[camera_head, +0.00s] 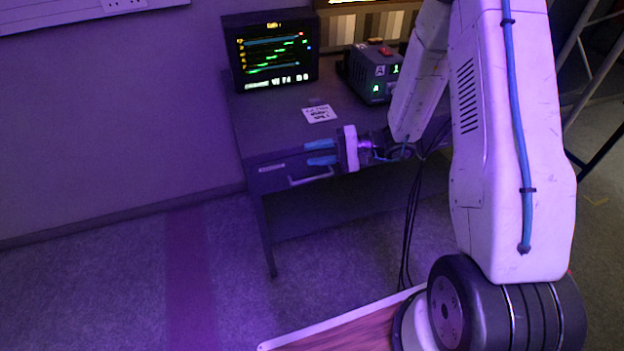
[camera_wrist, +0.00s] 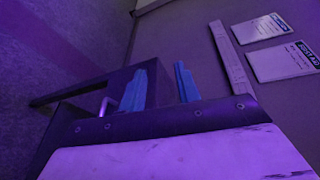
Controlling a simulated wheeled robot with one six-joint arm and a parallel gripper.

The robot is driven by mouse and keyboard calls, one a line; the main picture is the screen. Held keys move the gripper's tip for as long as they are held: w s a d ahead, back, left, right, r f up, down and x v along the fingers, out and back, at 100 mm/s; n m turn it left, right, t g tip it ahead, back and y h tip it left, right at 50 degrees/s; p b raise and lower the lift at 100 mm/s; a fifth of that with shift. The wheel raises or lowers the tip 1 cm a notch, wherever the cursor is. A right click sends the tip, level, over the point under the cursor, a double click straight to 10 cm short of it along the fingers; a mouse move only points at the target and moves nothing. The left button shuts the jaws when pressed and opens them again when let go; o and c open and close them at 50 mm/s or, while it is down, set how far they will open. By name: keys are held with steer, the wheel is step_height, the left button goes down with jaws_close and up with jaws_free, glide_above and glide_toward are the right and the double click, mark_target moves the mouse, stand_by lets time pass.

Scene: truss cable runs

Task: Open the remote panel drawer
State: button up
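The drawer (camera_head: 274,181) is in the front of the dark desk, with a pale label strip at its left. It looks shut. Its bar handle (camera_head: 311,179) shows in the head view below my gripper (camera_head: 306,153). My gripper points left, its two blue fingers apart with nothing between them. The fingers appear just above the handle in the picture; their depth from it is hard to judge. In the wrist view my gripper (camera_wrist: 160,78) is open too. A bright bent piece (camera_wrist: 103,106) beside the left finger may be the handle, partly hidden by my gripper.
A monitor (camera_head: 270,52) and a grey box with a red top button (camera_head: 374,71) stand on the desk (camera_head: 262,123). A white card (camera_head: 320,114) lies near its front. Black cables (camera_head: 413,214) hang at the right. The floor left of the desk is clear.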

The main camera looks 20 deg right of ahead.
mark_target(312, 179)
steer(key=w+d+f+m+t+h, duration=0.1)
steer(key=d+f+m+t+h, duration=0.15)
steer(key=f, duration=0.55)
steer(key=w+d+f+m+t+h, duration=0.1)
steer(key=w+d+f+m+t, duration=0.2)
steer(key=f, duration=0.6)
steer(key=shift+t, duration=0.55)
steer(key=x, duration=0.6)
steer(key=shift+s+f, duration=0.1)
steer(key=shift+s, duration=0.05)
jaws_close()
